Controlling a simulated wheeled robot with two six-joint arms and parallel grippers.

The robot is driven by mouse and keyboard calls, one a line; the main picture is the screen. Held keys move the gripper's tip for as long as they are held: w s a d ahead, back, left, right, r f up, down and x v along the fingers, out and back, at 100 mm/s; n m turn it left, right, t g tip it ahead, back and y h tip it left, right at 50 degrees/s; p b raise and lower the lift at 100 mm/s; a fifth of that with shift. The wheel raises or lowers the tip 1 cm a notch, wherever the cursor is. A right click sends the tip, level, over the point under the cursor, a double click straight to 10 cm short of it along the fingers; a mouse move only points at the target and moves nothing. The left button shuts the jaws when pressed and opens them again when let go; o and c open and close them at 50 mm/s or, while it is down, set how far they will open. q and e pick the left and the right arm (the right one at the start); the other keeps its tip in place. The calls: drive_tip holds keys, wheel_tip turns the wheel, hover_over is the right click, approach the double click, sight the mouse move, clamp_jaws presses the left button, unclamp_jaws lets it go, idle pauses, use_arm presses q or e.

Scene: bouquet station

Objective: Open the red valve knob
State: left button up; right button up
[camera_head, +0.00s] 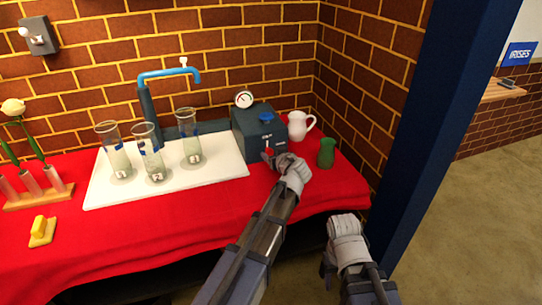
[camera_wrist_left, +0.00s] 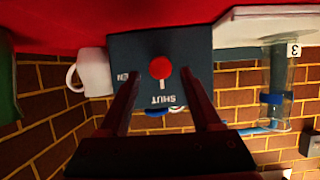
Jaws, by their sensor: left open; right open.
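The red valve knob (camera_wrist_left: 160,68) is on the front of a dark blue-grey box (camera_head: 255,128). In the wrist view, which is upside down, its pale pointer mark is toward the word SHUT; part of another label shows at the left. My left gripper (camera_wrist_left: 161,78) is open, with one finger on each side of the knob and gaps between. In the head view, my left gripper (camera_head: 271,158) is at the box's front and hides most of the knob. My right gripper (camera_head: 345,226) is open and empty, low in front of the table's right end.
A white jug (camera_head: 299,126) and a green vase (camera_head: 326,153) stand right of the box. Several glass cylinders (camera_head: 191,140) stand on a white tray (camera_head: 205,176) at left, below a blue tap (camera_head: 168,74). A gauge (camera_head: 244,99) tops the box. A blue post (camera_head: 425,150) rises at right.

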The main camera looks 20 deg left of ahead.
sight(270, 152)
use_arm(q)
drive_tip(key=shift+b+x, duration=0.35)
drive_tip(key=shift+x, duration=1.25)
drive_tip(key=shift+c, duration=0.2)
clamp_jaws()
